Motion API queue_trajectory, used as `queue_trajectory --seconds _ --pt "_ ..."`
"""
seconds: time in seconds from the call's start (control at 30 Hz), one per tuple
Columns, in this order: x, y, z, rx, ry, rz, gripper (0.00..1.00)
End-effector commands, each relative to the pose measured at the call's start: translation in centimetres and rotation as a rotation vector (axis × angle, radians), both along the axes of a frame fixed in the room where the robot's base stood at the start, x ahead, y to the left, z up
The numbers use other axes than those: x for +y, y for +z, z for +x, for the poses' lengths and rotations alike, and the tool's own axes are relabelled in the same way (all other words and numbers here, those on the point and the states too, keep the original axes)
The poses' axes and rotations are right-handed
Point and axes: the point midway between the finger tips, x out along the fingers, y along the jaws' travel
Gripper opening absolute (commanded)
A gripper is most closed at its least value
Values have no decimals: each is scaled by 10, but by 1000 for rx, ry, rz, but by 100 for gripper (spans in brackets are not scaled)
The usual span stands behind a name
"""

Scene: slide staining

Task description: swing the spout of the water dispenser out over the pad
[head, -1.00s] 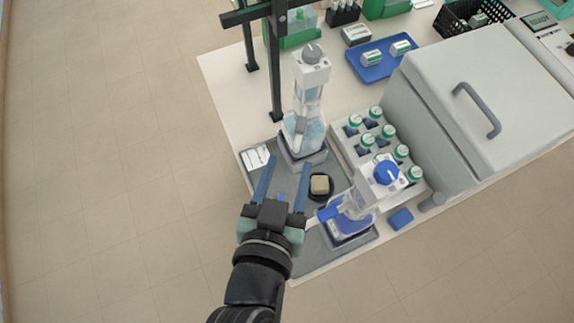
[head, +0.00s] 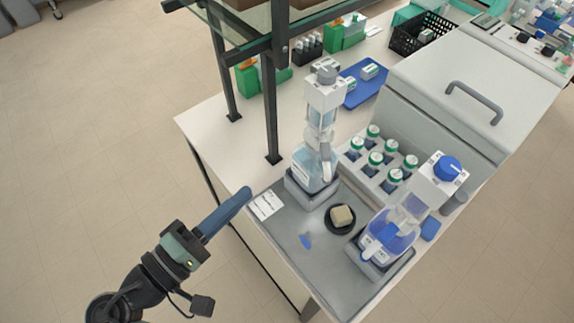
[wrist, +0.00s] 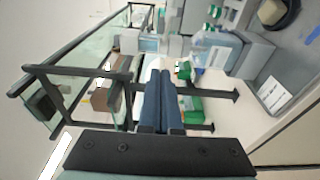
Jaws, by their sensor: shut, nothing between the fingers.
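Two pump dispensers stand on a grey tray (head: 283,262). The rear one (head: 317,165) has a grey knob, pale blue liquid and a whitish spout hanging along its front. The front one (head: 395,225) has a blue knob and a blue spout; I cannot tell which is meant as the water dispenser. A tan pad (head: 342,215) sits in a round black dish in front of the rear dispenser. My gripper (head: 247,191) is shut and empty, left of the tray and apart from both dispensers. The shut fingers also show in the wrist view (wrist: 163,85).
A white labelled card (head: 266,205) lies at the tray's left corner, and a small blue piece or mark (head: 306,240) left of the dish. Green-capped bottles (head: 376,158) stand behind. A dark shelf frame (head: 270,100) rises at the back left. Floor left of the table is clear.

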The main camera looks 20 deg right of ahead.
Motion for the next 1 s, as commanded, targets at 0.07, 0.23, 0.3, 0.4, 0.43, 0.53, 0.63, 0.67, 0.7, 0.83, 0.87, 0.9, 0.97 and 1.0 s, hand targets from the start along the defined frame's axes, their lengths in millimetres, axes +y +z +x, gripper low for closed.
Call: queue_trajectory --seconds 0.07,0.23,0.3,0.4,0.43,0.53,0.63,0.67,0.7,0.83,0.87,0.9,0.97,1.0 --pt "-9 3 4 0 -6 -1 0" --pt "-37 5 19 1 -6 0 0" --pt "-51 5 26 2 -6 0 0" --pt "-70 5 37 2 -5 1 0" --pt "-75 5 40 0 -5 2 0" --pt "-93 5 45 2 -4 2 0" --pt "-107 4 39 2 -2 2 0" --pt "-110 4 38 1 -1 3 0" --pt "-114 4 38 0 0 2 0" --pt "-122 2 35 0 1 2 0" --pt "-123 1 35 -1 1 3 0" --pt "-123 1 35 -1 1 3 0" --pt "-124 0 35 -2 1 3 0" --pt "-124 0 35 -2 1 3 0"
